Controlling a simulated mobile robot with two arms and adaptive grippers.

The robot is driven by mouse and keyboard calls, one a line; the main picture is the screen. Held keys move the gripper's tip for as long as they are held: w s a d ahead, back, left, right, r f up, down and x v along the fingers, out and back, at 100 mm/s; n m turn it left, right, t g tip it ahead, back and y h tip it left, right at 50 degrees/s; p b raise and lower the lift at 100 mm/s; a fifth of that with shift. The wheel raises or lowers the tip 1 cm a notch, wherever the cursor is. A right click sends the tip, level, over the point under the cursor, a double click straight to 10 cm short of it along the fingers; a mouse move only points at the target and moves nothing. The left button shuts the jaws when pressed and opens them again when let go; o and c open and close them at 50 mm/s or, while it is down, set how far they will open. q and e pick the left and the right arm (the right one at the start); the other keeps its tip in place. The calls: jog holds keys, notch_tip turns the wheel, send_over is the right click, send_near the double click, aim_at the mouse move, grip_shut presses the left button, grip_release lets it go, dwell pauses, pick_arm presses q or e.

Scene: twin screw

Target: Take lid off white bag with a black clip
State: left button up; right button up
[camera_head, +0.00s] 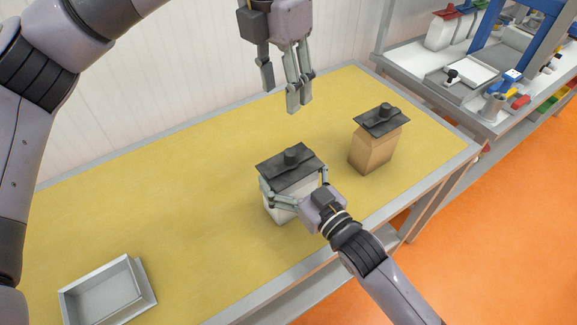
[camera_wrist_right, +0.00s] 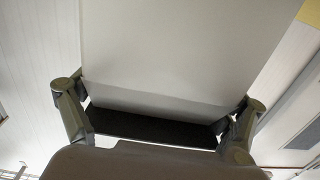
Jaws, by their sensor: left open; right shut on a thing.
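The white bag (camera_head: 281,206) stands upright near the table's front edge, with a dark lid and clip (camera_head: 290,165) on top. My right gripper (camera_head: 294,190) is shut around the bag's sides from the front, just below the lid. In the right wrist view the white bag (camera_wrist_right: 190,50) fills the middle between the fingers of my right gripper (camera_wrist_right: 160,125), with a dark strip along its lower end. My left gripper (camera_head: 285,98) is open and empty, in the air above and behind the bag. The back of the bag is hidden.
A brown bag (camera_head: 371,150) with a similar dark top stands to the right. An empty grey tray (camera_head: 143,273) is at the front left of the yellow table (camera_head: 180,200). The table's middle left is clear. A cluttered workbench (camera_head: 425,65) stands behind at right.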

pick_arm(q)
jog(key=n, duration=0.1)
send_over(291, 150)
notch_tip(291, 150, down, 5)
jog(key=shift+g+y, duration=0.4)
notch_tip(291, 150, down, 12)
jog(key=shift+r, duration=0.15)
grip_shut()
jog(key=shift+r, duration=0.3)
dwell(0.9)
jog(key=shift+r, duration=0.9)
